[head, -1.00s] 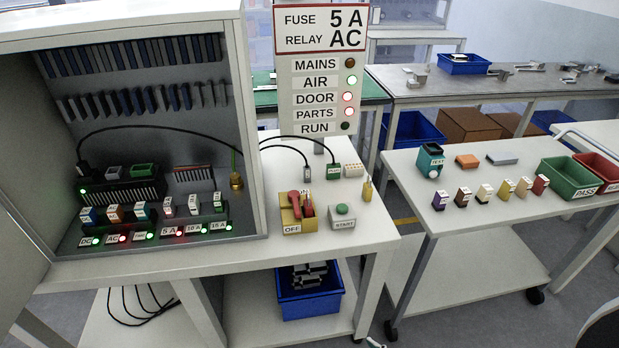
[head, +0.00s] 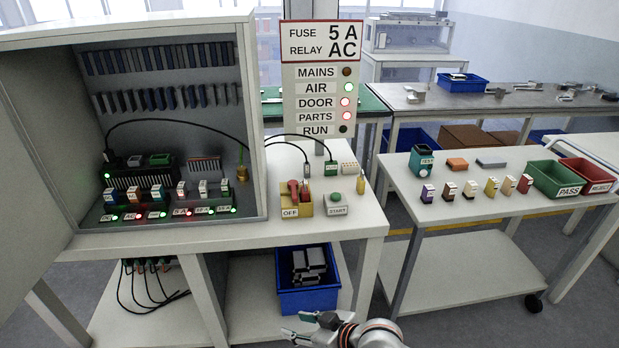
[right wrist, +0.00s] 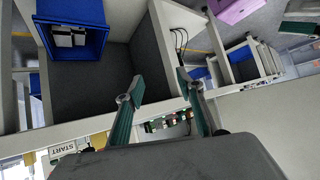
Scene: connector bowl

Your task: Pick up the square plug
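Three cabled plugs show in the head view, and I cannot tell for sure which is the square plug. A small green block-shaped plug (head: 331,168) stands on the bench top at the end of a black cable. A slim grey plug (head: 307,173) hangs on another cable left of it. A black plug (head: 110,156) is on a cable inside the cabinet. My right gripper (head: 298,327) is low in front of the bench, below the blue bin and well apart from the plugs. In the right wrist view its fingers (right wrist: 160,88) are spread with nothing between them. My left gripper is out of view.
The bench holds the yellow OFF switch (head: 295,199) and START button box (head: 336,204). The open cabinet (head: 255,130) stands left. A blue bin (head: 310,297) with grey parts is on the lower shelf. A side table (head: 520,208) with small blocks is right.

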